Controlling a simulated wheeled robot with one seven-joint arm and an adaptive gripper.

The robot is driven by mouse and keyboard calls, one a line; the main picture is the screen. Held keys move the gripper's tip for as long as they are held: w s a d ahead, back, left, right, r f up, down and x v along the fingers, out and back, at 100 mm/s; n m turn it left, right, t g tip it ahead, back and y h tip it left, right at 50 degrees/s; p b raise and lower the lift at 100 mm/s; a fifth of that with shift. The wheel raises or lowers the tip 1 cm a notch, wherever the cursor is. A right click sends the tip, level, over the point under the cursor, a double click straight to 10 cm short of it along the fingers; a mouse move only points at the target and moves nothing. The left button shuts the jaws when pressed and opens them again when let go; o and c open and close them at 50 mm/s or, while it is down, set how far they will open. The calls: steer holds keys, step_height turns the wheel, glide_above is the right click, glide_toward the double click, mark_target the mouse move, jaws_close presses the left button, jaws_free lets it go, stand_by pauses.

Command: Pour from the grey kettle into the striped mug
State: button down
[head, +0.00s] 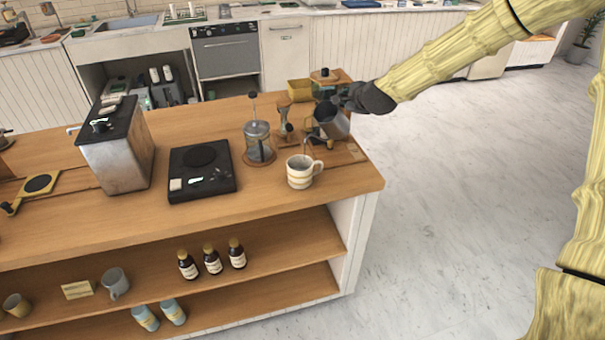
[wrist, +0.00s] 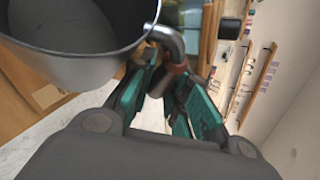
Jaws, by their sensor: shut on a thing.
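The striped mug (head: 300,173), white with tan bands, stands upright near the right end of the wooden counter, its handle to the right. The grey kettle (head: 335,124) is held in the air above and to the right of the mug, tilted, with its thin spout toward the mug. I cannot make out any liquid. My gripper (head: 352,98) is shut on the kettle's handle. In the wrist view the kettle (wrist: 75,45) fills the upper left, and the teal fingers of my gripper (wrist: 168,88) close around its handle. The mug is not visible there.
A glass French press (head: 258,142) stands left of the mug. Behind are a pour-over stand (head: 284,118), a grinder-like machine (head: 325,78) and a yellow box (head: 299,90). A black scale (head: 203,172) lies further left, beside a steel machine (head: 118,160). The counter front by the mug is clear.

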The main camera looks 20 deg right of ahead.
steer(key=shift+f, duration=0.15)
stand_by(0.5)
steer(key=shift+w+d+f+m+g+y, duration=0.1)
steer(key=shift+d+f+m+g+y, duration=0.05)
steer(key=shift+f, duration=0.25)
steer(key=shift+w+d+f+m+g+y, duration=0.1)
steer(key=shift+d+f+m+g+y, duration=0.05)
steer(key=shift+f, duration=0.25)
stand_by(0.4)
steer(key=shift+s+a+r, duration=0.1)
steer(key=shift+r, duration=0.3)
steer(key=shift+r, duration=0.1)
stand_by(0.3)
steer(key=shift+s+a+r, duration=0.1)
steer(key=shift+a+r, duration=0.05)
steer(key=shift+r, duration=0.2)
stand_by(2.1)
steer(key=shift+d+f, duration=0.25)
steer(key=shift+f, duration=0.55)
